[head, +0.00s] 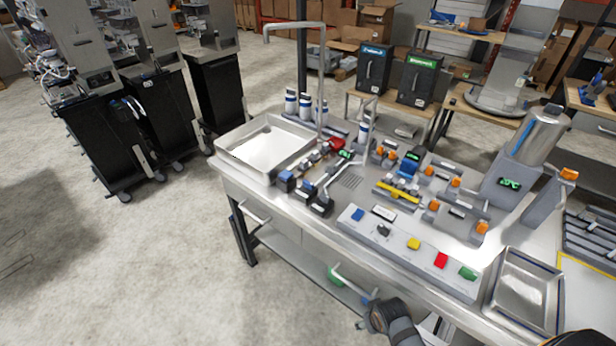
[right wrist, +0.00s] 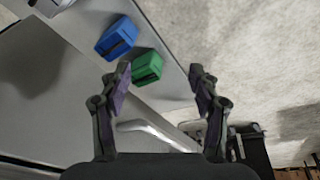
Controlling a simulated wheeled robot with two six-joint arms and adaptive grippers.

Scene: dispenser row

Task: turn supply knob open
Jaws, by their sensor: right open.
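A grey control panel (head: 412,250) runs along the front of the steel bench. It carries a small dark knob (head: 384,229) between a blue button (head: 358,214) and a yellow button (head: 413,243). I cannot tell from its marking whether this is the supply knob, and its turn position is too small to read. My right gripper (right wrist: 159,70) is open and empty in the right wrist view, with a green block (right wrist: 147,68) and a blue block (right wrist: 117,37) beyond its fingers. No gripper fingers show clearly in the head view. My left gripper is not in view.
Red (head: 440,260) and green (head: 468,272) buttons sit farther right on the panel. Behind it are grey fixtures with orange knobs (head: 455,182). A metal tray (head: 524,290) lies at the right, a sink (head: 262,140) at the left. A bar handle (head: 255,212) juts from the bench front.

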